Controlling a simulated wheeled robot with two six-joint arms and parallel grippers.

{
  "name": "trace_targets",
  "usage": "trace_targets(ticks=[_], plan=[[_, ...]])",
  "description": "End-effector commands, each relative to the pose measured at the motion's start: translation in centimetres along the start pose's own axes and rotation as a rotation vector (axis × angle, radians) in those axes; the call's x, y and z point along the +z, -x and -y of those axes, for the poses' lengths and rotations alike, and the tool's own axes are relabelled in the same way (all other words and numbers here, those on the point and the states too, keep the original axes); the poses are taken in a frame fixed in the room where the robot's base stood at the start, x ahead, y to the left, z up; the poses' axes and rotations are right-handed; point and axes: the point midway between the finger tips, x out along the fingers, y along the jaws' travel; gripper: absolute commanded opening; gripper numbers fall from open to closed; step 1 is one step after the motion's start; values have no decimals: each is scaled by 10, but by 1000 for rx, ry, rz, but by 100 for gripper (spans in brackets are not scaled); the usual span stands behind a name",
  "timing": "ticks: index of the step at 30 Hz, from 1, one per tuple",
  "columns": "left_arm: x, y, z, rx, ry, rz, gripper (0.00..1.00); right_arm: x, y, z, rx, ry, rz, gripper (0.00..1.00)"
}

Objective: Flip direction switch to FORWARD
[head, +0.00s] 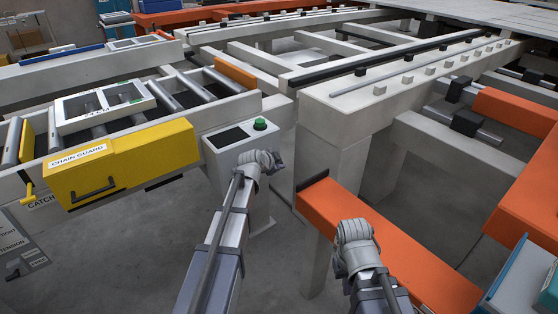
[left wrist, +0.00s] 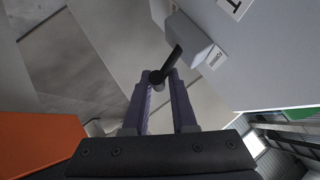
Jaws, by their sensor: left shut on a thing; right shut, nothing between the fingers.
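The direction switch shows in the left wrist view as a grey housing (left wrist: 190,42) with a black lever (left wrist: 170,62) sticking out toward my fingers. A small label (left wrist: 215,57) sits on the housing's edge; its text is too small to read surely. My left gripper (left wrist: 161,78) is shut on the lever's end. In the head view my left gripper (head: 272,161) is at the right side of the grey control box (head: 220,158), and the switch is hidden there. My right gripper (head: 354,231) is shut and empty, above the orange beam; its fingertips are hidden.
The control box carries a green button (head: 260,124) and a dark screen (head: 233,137). A yellow chain guard (head: 150,155) stands to its left. An orange beam (head: 400,250) runs close under my right arm. Floor is open between the box and the white frame (head: 340,115).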

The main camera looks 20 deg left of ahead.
Motion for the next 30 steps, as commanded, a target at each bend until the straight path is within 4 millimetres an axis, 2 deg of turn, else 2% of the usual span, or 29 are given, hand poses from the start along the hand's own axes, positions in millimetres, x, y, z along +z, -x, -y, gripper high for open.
trace_targets(ticks=[6, 20, 21, 27, 30], plan=[[2, 2, 3, 33, 31, 8, 0, 0, 6, -1, 1, -2, 1, 0], [4, 2, 3, 40, 37, 10, 0, 0, 7, -1, 1, -2, 1, 0], [4, 2, 3, 40, 37, 10, 27, 0, 7, -1, 1, -2, 1, 0], [2, 2, 3, 39, 37, 8, 50, 0, 7, -1, 1, -2, 1, 0], [1, 2, 3, 39, 36, 6, 52, 0, 7, -1, 1, -2, 1, 0]])
